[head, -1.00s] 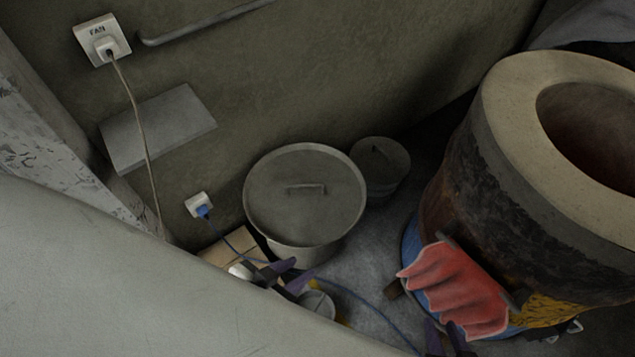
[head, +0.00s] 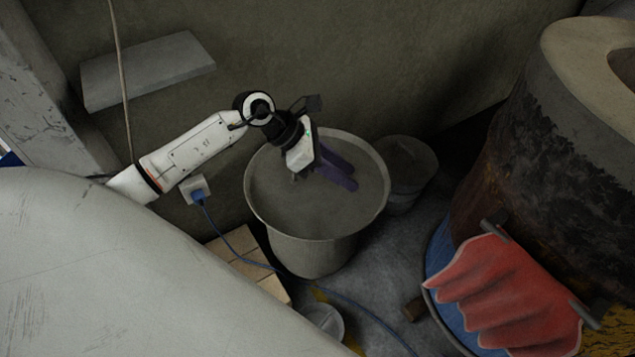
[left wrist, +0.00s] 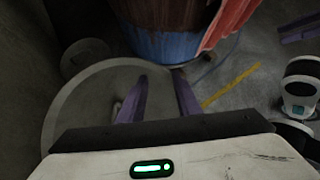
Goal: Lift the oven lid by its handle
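The round grey lid (head: 275,200) lies flat on a wide grey tub (head: 315,252) near the back wall. Its rim curves through the left wrist view (left wrist: 62,105). My left gripper (head: 347,172) is over the lid, its purple fingers apart and tilted down. In the left wrist view the fingers (left wrist: 160,75) have a gap between them with nothing held. The lid's handle (left wrist: 117,108) shows slightly beside the left finger; in the head view the gripper mostly hides it. Purple fingers, apparently my right gripper's (left wrist: 298,31), show at the upper right of the wrist view.
The barrel oven (head: 545,165) with its open top stands at the right, with a red cloth (head: 510,290) on its side. A smaller pot (head: 408,165) stands behind the tub. A blue cable (head: 345,292) crosses the floor. A wall shelf (head: 150,70) is upper left.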

